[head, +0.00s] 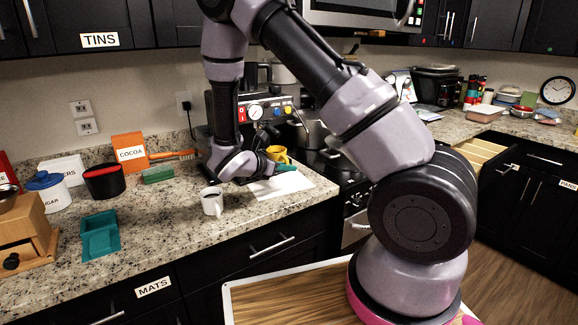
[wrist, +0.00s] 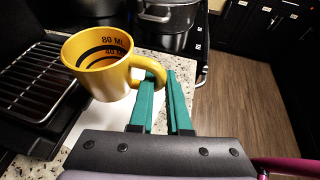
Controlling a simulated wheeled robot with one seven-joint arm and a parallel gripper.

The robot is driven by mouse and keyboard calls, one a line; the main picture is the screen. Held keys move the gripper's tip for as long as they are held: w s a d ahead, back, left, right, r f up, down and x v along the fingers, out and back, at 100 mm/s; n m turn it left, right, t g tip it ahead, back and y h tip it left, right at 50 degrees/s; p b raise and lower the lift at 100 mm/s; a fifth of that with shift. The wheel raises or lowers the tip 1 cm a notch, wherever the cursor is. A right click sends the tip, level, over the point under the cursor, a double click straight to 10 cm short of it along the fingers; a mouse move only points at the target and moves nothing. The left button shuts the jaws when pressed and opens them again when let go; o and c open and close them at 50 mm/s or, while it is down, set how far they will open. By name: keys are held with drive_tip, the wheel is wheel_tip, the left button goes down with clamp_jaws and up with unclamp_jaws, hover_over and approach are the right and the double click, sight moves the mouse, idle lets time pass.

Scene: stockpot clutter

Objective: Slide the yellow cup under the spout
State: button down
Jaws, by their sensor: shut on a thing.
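The yellow cup (head: 278,153) is by the front of the coffee machine (head: 262,108), partly hidden by my arm. In the wrist view the yellow cup (wrist: 98,68) looks upright, with dark rings and "80 ML" and "40" marked inside. My gripper (wrist: 161,76) has teal fingers and is shut on the cup's handle, on its right side. In the head view my gripper (head: 286,168) shows just right of and below the cup. A black drip grate (wrist: 32,85) lies left of the cup. The spout is hidden.
A white mug (head: 212,203) stands near the counter's front edge. A white sheet (head: 280,186) lies in front of the machine. Pots (head: 312,130) stand on the stove to the right. A green sponge (head: 158,175) and a teal tray (head: 99,236) lie left.

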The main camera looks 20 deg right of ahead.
drive_tip(key=shift+w+a+f, duration=0.2)
drive_tip(key=shift+w+f, duration=0.4)
drive_tip(key=shift+f, duration=0.1)
drive_tip(key=shift+w+a, duration=0.1)
drive_tip(key=shift+w, duration=0.2)
drive_tip(key=shift+w+a, duration=0.55)
drive_tip(key=shift+w, duration=1.1)
drive_tip(key=shift+w+a, duration=0.5)
drive_tip(key=shift+w, duration=1.15)
drive_tip(key=shift+w+a, duration=0.55)
drive_tip(key=shift+w, duration=1.1)
drive_tip(key=shift+f, duration=0.35)
drive_tip(key=c, duration=0.8)
unclamp_jaws()
drive_tip(key=shift+a, duration=0.1)
drive_tip(key=v, duration=0.9)
